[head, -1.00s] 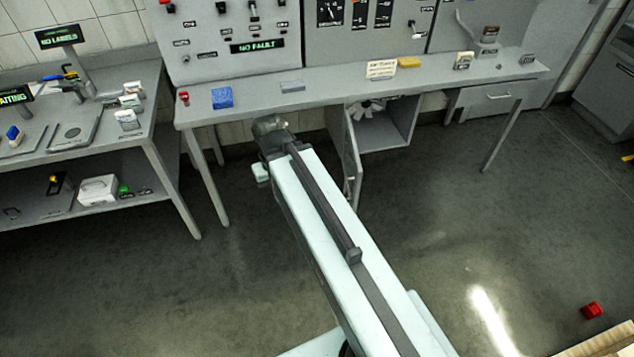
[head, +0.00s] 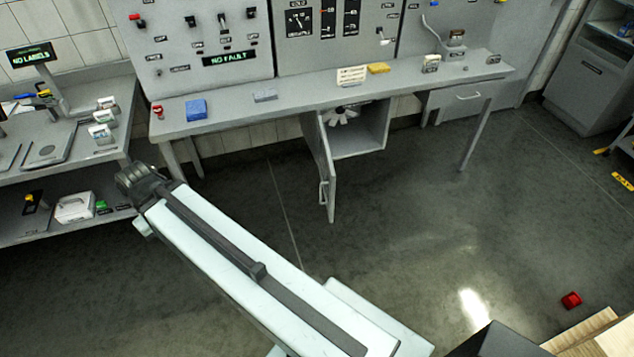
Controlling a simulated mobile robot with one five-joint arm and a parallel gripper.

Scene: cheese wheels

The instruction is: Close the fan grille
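The fan grille (head: 319,160) looks like the hinged grey door of a box under the long bench. It stands open, swung out toward me, with a handle (head: 323,193) near its lower end. A pale fan (head: 341,116) shows in the top of the open box (head: 371,137). My arm reaches up and left across the floor, ending in view at a dark joint left of the door and apart from it. My gripper's fingers do not show.
Bench legs stand on both sides. Floor right of the door is clear. A red block (head: 571,300) lies at lower right.

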